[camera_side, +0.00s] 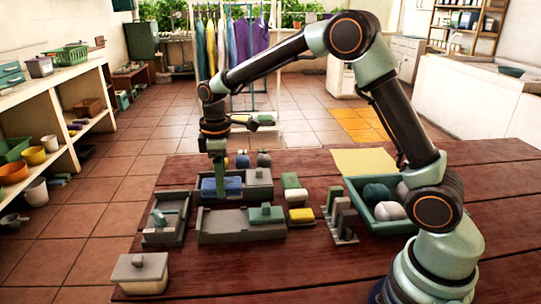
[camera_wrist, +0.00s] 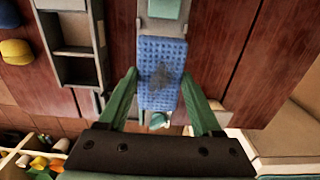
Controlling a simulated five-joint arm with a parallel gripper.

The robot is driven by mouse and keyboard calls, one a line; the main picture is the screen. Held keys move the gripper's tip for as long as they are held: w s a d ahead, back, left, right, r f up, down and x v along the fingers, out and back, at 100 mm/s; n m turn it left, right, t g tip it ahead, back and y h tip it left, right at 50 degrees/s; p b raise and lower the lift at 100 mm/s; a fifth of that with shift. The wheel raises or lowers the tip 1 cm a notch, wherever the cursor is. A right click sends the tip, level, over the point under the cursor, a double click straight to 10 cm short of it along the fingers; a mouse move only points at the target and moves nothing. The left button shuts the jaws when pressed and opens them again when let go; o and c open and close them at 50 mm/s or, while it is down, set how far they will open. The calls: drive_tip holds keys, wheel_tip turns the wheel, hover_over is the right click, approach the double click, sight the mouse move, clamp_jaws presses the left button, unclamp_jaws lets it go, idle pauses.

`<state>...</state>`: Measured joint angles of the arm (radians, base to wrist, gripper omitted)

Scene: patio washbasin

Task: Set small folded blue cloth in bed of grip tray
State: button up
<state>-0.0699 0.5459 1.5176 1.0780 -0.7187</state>
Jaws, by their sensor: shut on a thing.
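The small folded blue cloth (camera_side: 222,187) is between the fingers of my gripper (camera_side: 217,165), over the left part of the rear grey tray (camera_side: 235,199). In the wrist view the cloth (camera_wrist: 161,96) has a waffle texture and a dark patch in its middle. The green fingertips of my gripper (camera_wrist: 160,74) meet its two long sides. A narrow grey piece (camera_wrist: 160,26) with a pale green block on it shows beyond the cloth. I cannot tell whether the cloth touches the tray floor, and which tray is the grip tray is unclear.
A front grey tray (camera_side: 235,238) holds a green block. A smaller grey tray (camera_side: 160,238) stands left, a lidded box (camera_side: 140,274) front left. Grey upright pieces (camera_side: 341,222) and a teal crate (camera_side: 376,226) with rolled cloths stand right.

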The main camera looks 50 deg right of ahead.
sight(226, 221)
drive_tip(key=shift+f, duration=4.7)
drive_tip(key=o, duration=1.4)
drive_tip(key=shift+r, duration=0.1)
wheel_tip(226, 221, up, 12)
drive_tip(key=s+r, duration=0.1)
drive_tip(key=s+r+m+t, duration=0.1)
drive_tip(key=r, duration=0.1)
drive_tip(key=s+d+r+m, duration=0.1)
drive_tip(key=s+r, duration=0.1)
drive_tip(key=shift+s+r, duration=0.1)
drive_tip(key=shift+r, duration=0.15)
drive_tip(key=s+d+r+m+t, duration=0.2)
drive_tip(key=s+m, duration=0.5)
drive_tip(key=s, duration=0.7)
drive_tip(key=r+t, duration=0.1)
drive_tip(key=t, duration=0.1)
drive_tip(key=shift+s+d+t, duration=0.15)
drive_tip(key=shift+s+t, duration=0.05)
drive_tip(key=shift+t, duration=0.1)
